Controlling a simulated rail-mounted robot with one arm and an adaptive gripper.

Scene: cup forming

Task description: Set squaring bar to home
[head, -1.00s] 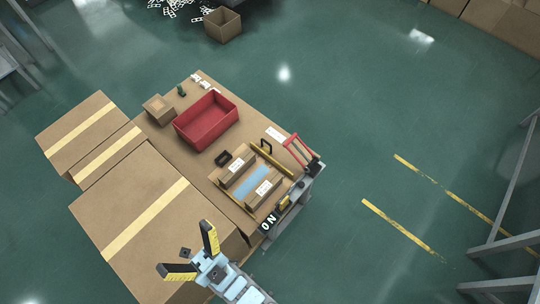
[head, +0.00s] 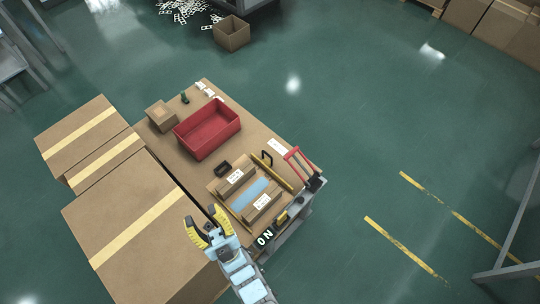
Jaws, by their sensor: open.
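A long yellow bar (head: 280,178) lies along the right side of the open carton (head: 219,188) on the work table. A black loop handle (head: 267,157) stands at its upper part; this looks like the squaring bar. The carton has its flaps spread, with white labels and a light-blue strip in the middle. My gripper (head: 203,216) is open and empty, with black and yellow fingers. It is at the lower left of the carton, apart from the bar, with the carton between them. A thinner yellow strip on the carton's lower-left side is partly hidden by my gripper.
A red bin (head: 207,130), a small carton (head: 161,115) and a black block (head: 222,168) are on the table (head: 170,150). A red-handled frame (head: 299,163) stands at the right edge, an ON sign (head: 265,237) at the front. Large cartons (head: 135,230) flank the left.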

